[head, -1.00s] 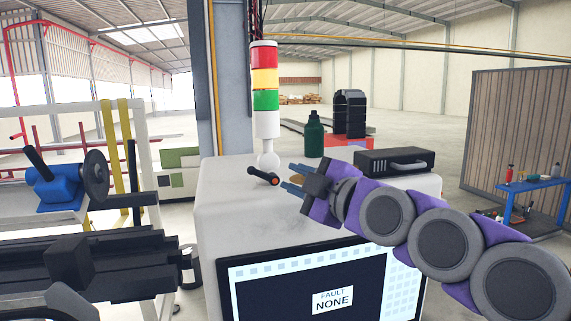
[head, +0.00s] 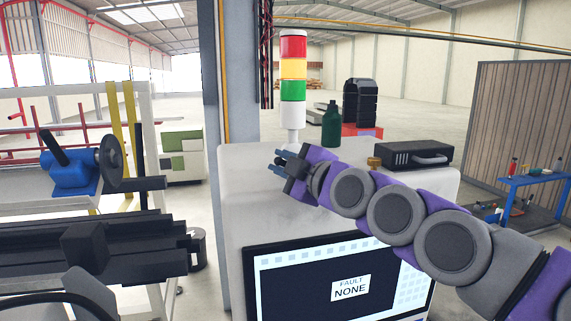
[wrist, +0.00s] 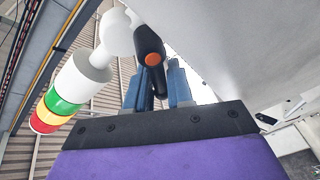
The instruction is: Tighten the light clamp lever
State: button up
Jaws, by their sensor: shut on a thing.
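The light clamp lever (wrist: 149,45) is a black handle with an orange button, at the white ball-shaped base of the signal light. The signal light (head: 293,75) has red, yellow and green bands and stands upright on the white machine cabinet; it also shows tilted in the wrist view (wrist: 62,95). My gripper (head: 281,162) is at the foot of the light. In the wrist view its blue fingers (wrist: 157,82) are on both sides of the lever's black handle, shut on it. In the head view my gripper mostly hides the lever.
The cabinet top (head: 245,165) also holds a green bottle (head: 331,128), a small brass-coloured piece (head: 374,162) and a black case with a handle (head: 415,155). A screen (head: 345,285) on the cabinet front reads FAULT NONE. A blue clamp-like machine (head: 75,172) stands at left.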

jog(key=shift+a+f, duration=0.1)
jog(key=shift+f, duration=0.05)
grip_shut()
jog(key=shift+m+y+b, duration=0.3)
jog(key=shift+m+b, duration=0.2)
jog(key=shift+b, duration=0.1)
jog(key=m+b, duration=0.1)
jog(key=m+t+b, duration=0.1)
jog(key=d+m+b, duration=0.1)
jog(key=shift+w+r+m, duration=0.15)
jog(key=shift+r+m, duration=0.15)
jog(key=m+b, duration=0.1)
jog(key=d+m+t+b, duration=0.1)
jog(key=m, duration=0.1)
jog(key=m+t+b, duration=0.1)
jog(key=m, duration=0.1)
jog(key=shift+w+d+r, duration=0.2)
jog(key=shift+r, duration=0.15)
jog(key=shift+w+d+r+m+t+h+b, duration=0.1)
jog(key=shift+d+m+t+h+b, duration=0.2)
jog(key=shift+m, duration=0.4)
jog(key=shift+s+d+r+m+t+h+b, duration=0.15)
jog(key=shift+m+t, duration=0.2)
jog(key=shift+m, duration=0.35)
jog(key=shift+w+d+r+m+t+h+b, duration=0.15)
jog(key=shift+m+t+h, duration=0.15)
jog(key=shift+m, duration=0.4)
jog(key=shift+o, duration=1.6)
grip_release()
jog(key=shift+w, duration=0.1)
